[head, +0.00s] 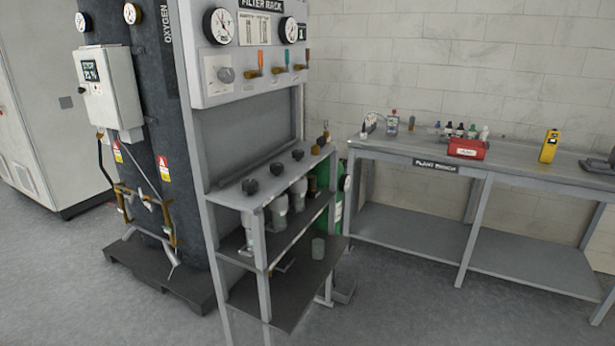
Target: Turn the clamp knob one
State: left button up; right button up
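A filter rack (215,96) stands in the middle of the head view. Several dark knobs sit in a row along its grey ledge. The nearest dark knob (250,186) is at the ledge's front left, with a second dark knob (277,168) and a third dark knob (298,154) behind it to the right. I cannot read any number on them, so I cannot tell which is clamp knob one. Pale cylindrical housings (279,212) hang below the ledge. Neither of my grippers is in view, and nothing touches the knobs.
Dark oxygen cylinders (184,150) on a black pallet (160,275) stand left of the rack. A plant bench (500,160) with a red box (468,150) and a yellow device (549,146) is at the right. A clear cup (318,248) sits on the lower shelf. The floor in front is clear.

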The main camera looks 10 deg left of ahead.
aim_at(249, 186)
jog(key=i+u, duration=0.1)
jog(key=u, duration=0.3)
jog(key=i+l+u, duration=0.1)
jog(key=u, duration=0.3)
jog(key=i+l+u, duration=0.15)
jog(key=l, duration=0.15)
jog(key=i+l+u, duration=0.2)
jog(key=l, duration=0.15)
jog(key=i+l+u, duration=0.15)
jog(key=l, duration=0.15)
